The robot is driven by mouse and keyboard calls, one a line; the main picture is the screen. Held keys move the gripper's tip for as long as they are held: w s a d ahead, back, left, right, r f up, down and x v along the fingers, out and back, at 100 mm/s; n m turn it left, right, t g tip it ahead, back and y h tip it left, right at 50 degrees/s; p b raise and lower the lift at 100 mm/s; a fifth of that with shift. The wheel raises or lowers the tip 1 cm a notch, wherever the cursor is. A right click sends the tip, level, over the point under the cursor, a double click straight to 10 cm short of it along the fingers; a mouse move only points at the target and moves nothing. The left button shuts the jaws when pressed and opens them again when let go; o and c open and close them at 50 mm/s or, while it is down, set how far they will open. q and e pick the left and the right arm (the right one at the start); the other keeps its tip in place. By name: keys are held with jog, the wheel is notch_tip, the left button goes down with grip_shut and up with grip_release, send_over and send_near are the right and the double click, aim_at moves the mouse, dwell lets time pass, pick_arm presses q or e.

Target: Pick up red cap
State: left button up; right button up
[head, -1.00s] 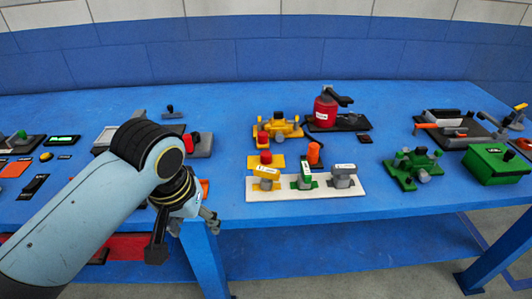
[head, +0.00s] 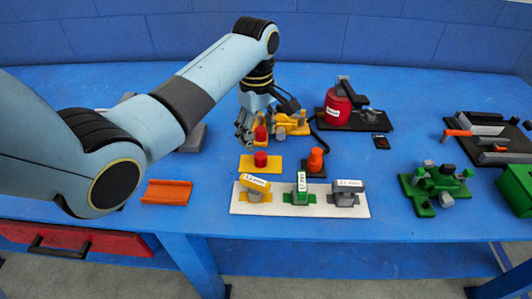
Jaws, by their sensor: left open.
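A short red cap (head: 260,158) lies on a small yellow plate (head: 247,165), behind the white board. A second red piece (head: 261,134) stands behind it, at the left end of a yellow fixture (head: 290,126). My left gripper (head: 254,128) is open and points down just behind the red cap, close to the second red piece. Its fingers partly cover the yellow fixture. I cannot tell whether they touch anything. My right gripper is not in view.
A white board (head: 300,211) holds several labelled blocks at the front. An orange-red knob (head: 315,159) stands right of the cap. A red extinguisher-like canister (head: 336,108) is behind; a green fixture (head: 432,187) is right. An orange tray (head: 166,192) is front left.

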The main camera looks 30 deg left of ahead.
aim_at(260, 155)
pick_arm(q)
jog(key=shift+s+f, duration=0.45)
jog(key=shift+f, duration=0.1)
jog(key=shift+w+d+f, duration=0.1)
jog(key=shift+w+f, duration=0.15)
jog(key=shift+f, duration=0.25)
jog(key=shift+w+f, duration=0.25)
jog(key=shift+f, duration=0.2)
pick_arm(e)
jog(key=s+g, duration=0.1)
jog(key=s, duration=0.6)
pick_arm(q)
notch_tip(260, 155, down, 4)
jog(key=shift+d+r, duration=0.1)
jog(key=shift+r, duration=0.05)
jog(key=shift+f+b, duration=0.3)
jog(key=shift+f, duration=0.3)
jog(key=shift+c, duration=3.1)
grip_shut()
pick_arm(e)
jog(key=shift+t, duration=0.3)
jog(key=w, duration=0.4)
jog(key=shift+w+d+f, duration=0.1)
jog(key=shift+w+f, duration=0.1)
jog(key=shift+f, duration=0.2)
pick_arm(q)
jog(key=shift+r, duration=0.1)
